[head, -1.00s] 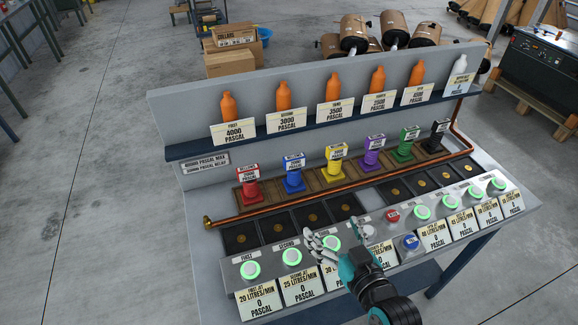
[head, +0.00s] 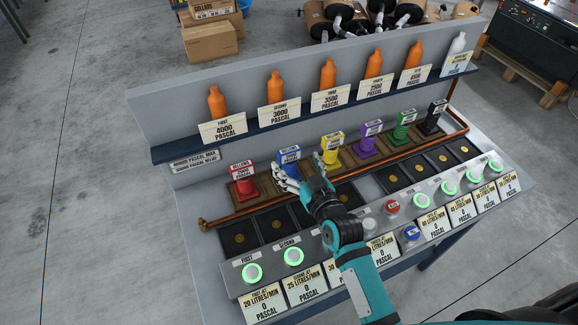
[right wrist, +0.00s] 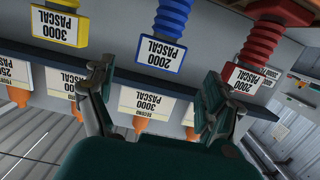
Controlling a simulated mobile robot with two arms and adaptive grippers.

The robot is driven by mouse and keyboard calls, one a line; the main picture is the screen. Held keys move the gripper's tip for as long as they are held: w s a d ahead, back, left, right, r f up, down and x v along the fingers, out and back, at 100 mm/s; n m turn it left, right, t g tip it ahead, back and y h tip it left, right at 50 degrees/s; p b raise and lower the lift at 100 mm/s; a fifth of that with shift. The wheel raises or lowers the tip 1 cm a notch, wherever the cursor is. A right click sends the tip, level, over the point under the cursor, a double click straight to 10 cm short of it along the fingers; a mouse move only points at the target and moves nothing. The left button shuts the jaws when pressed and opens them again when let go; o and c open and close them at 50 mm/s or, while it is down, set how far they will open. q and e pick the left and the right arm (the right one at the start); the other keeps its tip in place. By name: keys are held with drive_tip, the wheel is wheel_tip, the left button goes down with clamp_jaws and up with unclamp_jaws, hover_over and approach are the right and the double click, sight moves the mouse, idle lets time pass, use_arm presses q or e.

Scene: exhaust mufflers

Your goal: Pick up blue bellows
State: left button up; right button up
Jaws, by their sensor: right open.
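The blue bellows (head: 291,162) stands in the wooden rack (head: 270,190) on the bench, between the red bellows (head: 243,183) and the yellow bellows (head: 331,153). My right gripper (head: 300,178) is open in front of the blue bellows and partly covers its lower part. In the right wrist view, which is upside down, the blue bellows (right wrist: 172,16) and its 2000 Pascal label show between and beyond the open fingers (right wrist: 158,80). Nothing is between the fingers. I cannot tell whether they touch the bellows. My left gripper is not in view.
Purple (head: 367,143), green (head: 402,130) and black bellows (head: 432,119) continue the row to the right. A copper pipe (head: 255,208) runs in front. Orange bottles (head: 328,75) stand on the shelf above. Green-lit buttons (head: 252,273) line the front panel.

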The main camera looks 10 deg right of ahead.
sight(291, 153)
drive_tip(key=shift+w+a+r+p, duration=0.1)
drive_tip(key=shift+w+p, duration=0.25)
drive_tip(key=shift+w, duration=0.55)
drive_tip(key=p+x, duration=0.1)
drive_tip(key=x, duration=0.2)
drive_tip(key=shift+w, duration=0.3)
drive_tip(key=shift+w+a+f, duration=0.1)
drive_tip(key=shift+w+f, duration=0.15)
drive_tip(key=shift+w, duration=0.05)
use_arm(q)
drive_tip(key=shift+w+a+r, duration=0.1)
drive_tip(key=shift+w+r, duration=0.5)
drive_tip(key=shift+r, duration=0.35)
use_arm(e)
drive_tip(key=shift+s, duration=0.1)
drive_tip(key=shift+c, duration=1.1)
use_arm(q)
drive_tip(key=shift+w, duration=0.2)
use_arm(e)
drive_tip(key=shift+r, duration=0.1)
clamp_jaws()
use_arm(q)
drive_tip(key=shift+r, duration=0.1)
